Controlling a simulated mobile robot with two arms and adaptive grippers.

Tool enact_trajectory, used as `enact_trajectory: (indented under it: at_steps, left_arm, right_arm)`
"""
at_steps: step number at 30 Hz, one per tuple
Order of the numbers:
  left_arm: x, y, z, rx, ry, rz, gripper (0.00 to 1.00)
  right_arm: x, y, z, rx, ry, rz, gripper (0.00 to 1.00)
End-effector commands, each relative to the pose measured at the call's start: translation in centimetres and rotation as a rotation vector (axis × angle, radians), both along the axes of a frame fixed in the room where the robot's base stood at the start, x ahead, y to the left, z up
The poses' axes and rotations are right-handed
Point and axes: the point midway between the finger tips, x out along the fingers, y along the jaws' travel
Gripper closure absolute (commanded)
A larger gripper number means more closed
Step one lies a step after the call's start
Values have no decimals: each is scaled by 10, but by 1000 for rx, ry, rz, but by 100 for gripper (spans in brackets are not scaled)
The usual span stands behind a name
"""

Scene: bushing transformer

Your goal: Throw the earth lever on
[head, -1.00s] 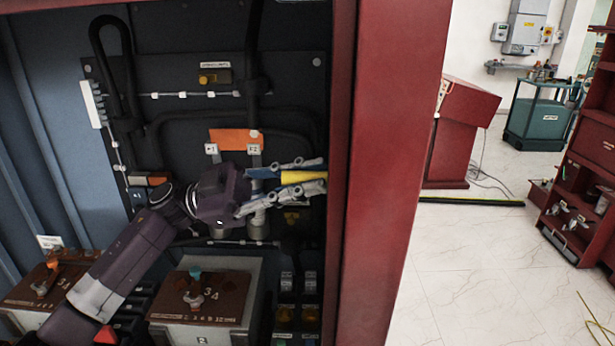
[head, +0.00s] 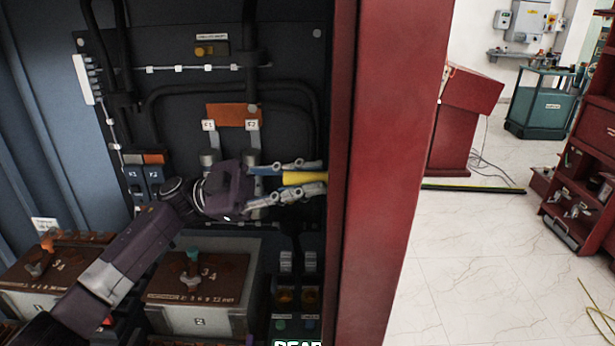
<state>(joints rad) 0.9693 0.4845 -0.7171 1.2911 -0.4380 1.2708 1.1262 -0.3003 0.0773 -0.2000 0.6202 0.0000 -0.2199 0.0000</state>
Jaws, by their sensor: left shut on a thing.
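My left gripper (head: 318,178) reaches in from the left, inside the cabinet, its fingers pointing right. It is shut on a yellow handle (head: 303,178), which looks like the earth lever's grip. The handle lies roughly level between the upper and lower fingers. Its right end is close to the red door post, and its root is hidden by the gripper. My right gripper is not in view.
The red cabinet post (head: 375,170) stands just right of the gripper. Behind is a dark panel with an orange plate (head: 232,114) and black cables. Below are brown-topped terminal boxes, one marked 2 (head: 195,285).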

Motion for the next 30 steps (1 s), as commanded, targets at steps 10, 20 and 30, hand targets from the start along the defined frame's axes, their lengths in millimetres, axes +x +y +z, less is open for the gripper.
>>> enact_trajectory:
  at_steps: [10, 20, 30]
  left_arm:
    - [0, 0, -3, 5, 4, -1, 83]
    - [0, 0, -1, 2, 2, 1, 67]
    - [9, 29, -11, 3, 5, 5, 67]
  right_arm:
    - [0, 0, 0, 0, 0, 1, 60]
    - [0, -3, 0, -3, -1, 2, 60]
    - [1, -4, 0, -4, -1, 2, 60]
